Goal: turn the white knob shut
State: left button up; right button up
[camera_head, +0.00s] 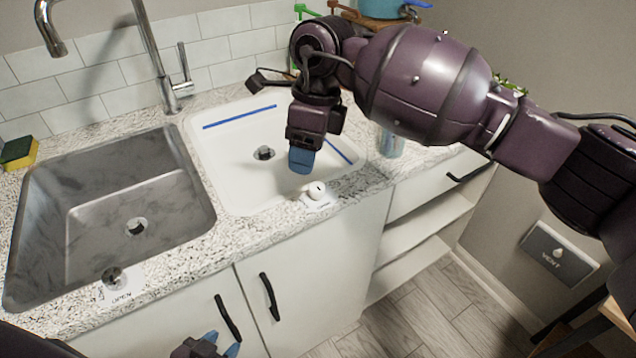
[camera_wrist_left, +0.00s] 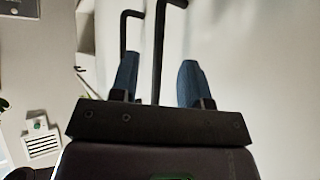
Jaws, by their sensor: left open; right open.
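The white knob (camera_head: 317,190) sits on a white plate with small lettering at the counter's front edge, before the white sink. My right gripper (camera_head: 301,161) hangs above the counter just behind and left of the knob, apart from it in the picture. It is open, seen side-on, with its blue fingertips pointing down. My left gripper (camera_head: 221,343) is low in front of the cabinet doors, open and empty. The left wrist view shows its two blue fingers (camera_wrist_left: 159,62) apart, with a dark handle bar (camera_wrist_left: 158,40) seen between them; I cannot tell how near it is.
A dark knob (camera_head: 113,277) with an OPEN label stands before the grey sink (camera_head: 75,215). The white sink (camera_head: 225,165) has blue strips. A faucet (camera_head: 150,50) rises behind, a sponge (camera_head: 20,153) lies left. Cabinet handles (camera_head: 269,297) stick out below the counter.

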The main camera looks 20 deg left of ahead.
aim_at(317, 186)
jog(key=shift+t+h, duration=0.7)
jog(key=f, duration=0.2)
jog(key=w+f+b, duration=0.1)
jog(key=f, duration=0.2)
jog(key=w+d+f+b, duration=0.1)
jog(key=f, duration=0.2)
jog(key=shift+f, duration=0.55)
